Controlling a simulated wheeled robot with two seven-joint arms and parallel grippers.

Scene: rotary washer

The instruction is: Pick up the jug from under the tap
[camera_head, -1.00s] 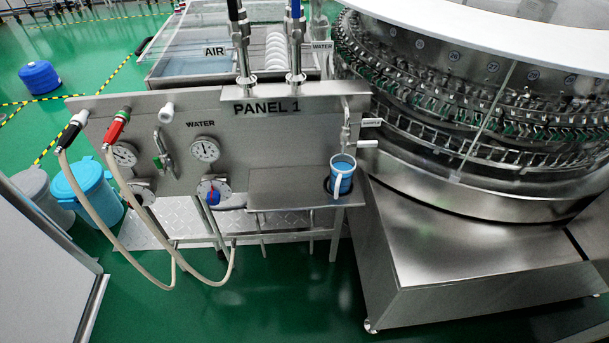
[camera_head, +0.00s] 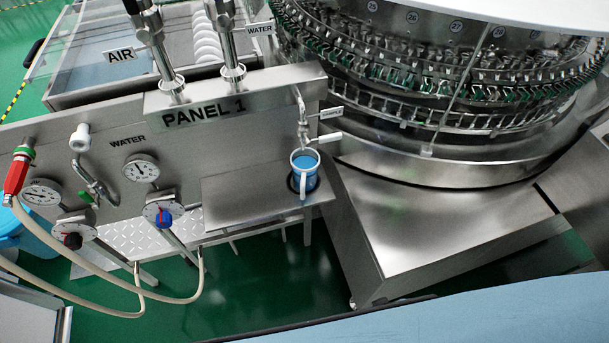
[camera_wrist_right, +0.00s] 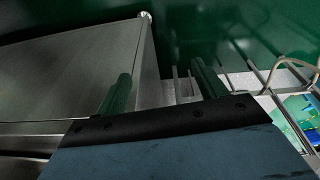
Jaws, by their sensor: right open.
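No jug can be made out in that view. Neither gripper shows in the head view.
The steel panel (camera_head: 100,186) carries gauges, valves and pale hoses (camera_head: 105,312) to the left of the jug. The large rotary washer (camera_head: 440,110) and its steel base (camera_head: 425,225) stand close on the right. Green floor (camera_head: 262,285) is open in front of the shelf.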

